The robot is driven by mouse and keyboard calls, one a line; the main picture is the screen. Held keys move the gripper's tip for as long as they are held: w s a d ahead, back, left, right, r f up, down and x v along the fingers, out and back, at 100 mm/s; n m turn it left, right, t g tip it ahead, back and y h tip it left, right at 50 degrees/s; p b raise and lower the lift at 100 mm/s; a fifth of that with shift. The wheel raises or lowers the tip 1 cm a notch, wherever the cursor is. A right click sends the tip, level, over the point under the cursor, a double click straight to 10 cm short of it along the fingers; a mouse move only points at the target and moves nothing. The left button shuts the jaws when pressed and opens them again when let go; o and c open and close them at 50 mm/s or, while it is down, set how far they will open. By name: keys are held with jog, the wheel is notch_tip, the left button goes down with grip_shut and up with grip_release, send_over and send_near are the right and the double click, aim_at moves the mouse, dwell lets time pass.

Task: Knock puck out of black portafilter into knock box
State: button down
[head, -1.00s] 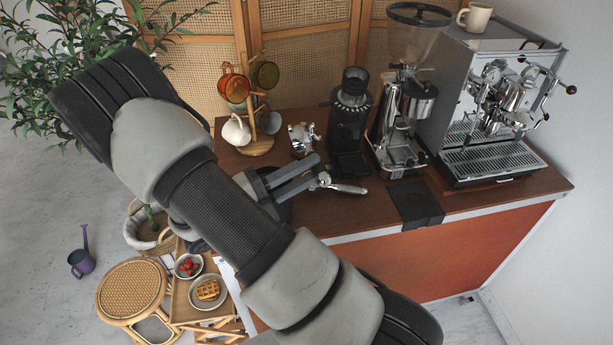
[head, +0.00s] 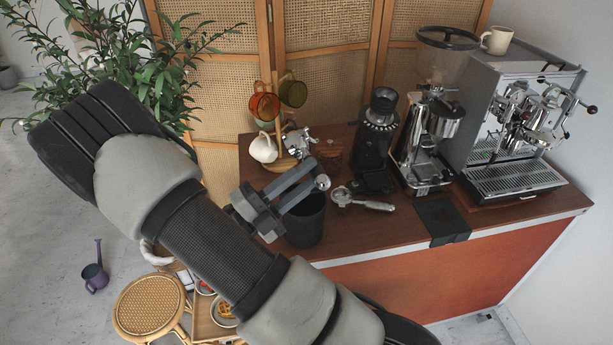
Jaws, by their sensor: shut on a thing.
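My gripper (head: 316,170) is shut on a portafilter (head: 298,143). Its chrome head sticks out beyond the upper finger, and a round grey end shows by the lower fingertip. Most of its handle is hidden by the fingers. It is held tilted in the air; I cannot tell whether the puck is in its basket. The dark, round knock box (head: 306,228) stands on the counter below my gripper. Its upper part is partly covered by the fingers. A second portafilter with a silver handle (head: 372,205) lies on the counter right of the knock box.
A mug tree (head: 286,164) stands at the back left, close behind the held portafilter. A black grinder (head: 376,135), a hopper grinder (head: 428,140) and the espresso machine (head: 510,130) stand to the right. A black mat (head: 441,219) lies at the counter's front edge.

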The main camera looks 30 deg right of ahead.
notch_tip(320, 180, down, 10)
jog(key=b, duration=1.1)
notch_tip(320, 180, up, 5)
jog(key=p, duration=0.6)
jog(key=shift+r, duration=0.1)
notch_tip(320, 180, down, 6)
jog(key=b, duration=0.2)
notch_tip(320, 180, up, 6)
jog(key=p, duration=0.6)
jog(key=shift+r, duration=0.15)
